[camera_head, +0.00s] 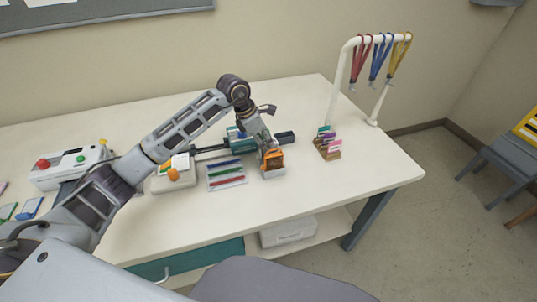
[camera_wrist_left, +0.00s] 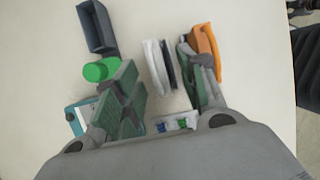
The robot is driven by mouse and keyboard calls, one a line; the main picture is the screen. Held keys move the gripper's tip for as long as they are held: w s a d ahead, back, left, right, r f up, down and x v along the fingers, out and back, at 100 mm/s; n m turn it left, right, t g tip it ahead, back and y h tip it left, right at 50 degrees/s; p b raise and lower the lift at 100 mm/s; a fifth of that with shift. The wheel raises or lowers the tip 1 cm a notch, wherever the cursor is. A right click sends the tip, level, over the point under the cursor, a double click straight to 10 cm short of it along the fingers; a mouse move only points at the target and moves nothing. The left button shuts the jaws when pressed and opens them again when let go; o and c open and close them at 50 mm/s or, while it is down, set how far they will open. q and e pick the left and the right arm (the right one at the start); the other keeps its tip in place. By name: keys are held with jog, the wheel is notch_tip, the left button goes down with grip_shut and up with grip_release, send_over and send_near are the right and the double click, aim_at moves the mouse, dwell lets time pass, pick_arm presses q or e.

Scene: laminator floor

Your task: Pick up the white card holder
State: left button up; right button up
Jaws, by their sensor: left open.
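The white card holder (camera_wrist_left: 154,66) shows in the left wrist view as a narrow pale piece with a thin dark strip along its right side. It lies between the spread fingers of my left gripper (camera_wrist_left: 160,88), with visible room on both sides. In the head view my left gripper (camera_head: 265,154) is low over the table beside an orange piece (camera_head: 274,158), and it hides much of that spot. The gripper is open and nothing shows clamped in it. My right gripper is not seen.
The orange piece (camera_wrist_left: 206,47) is close to the right finger. A dark box (camera_wrist_left: 98,27) and a green round part (camera_wrist_left: 96,71) are near the left finger. A striped tray (camera_head: 212,186), a brown card rack (camera_head: 328,154) and a lanyard stand (camera_head: 340,75) surround the spot.

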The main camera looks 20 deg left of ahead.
pick_arm(q)
jog(key=shift+x, duration=2.2)
jog(key=shift+a, duration=0.15)
grip_shut()
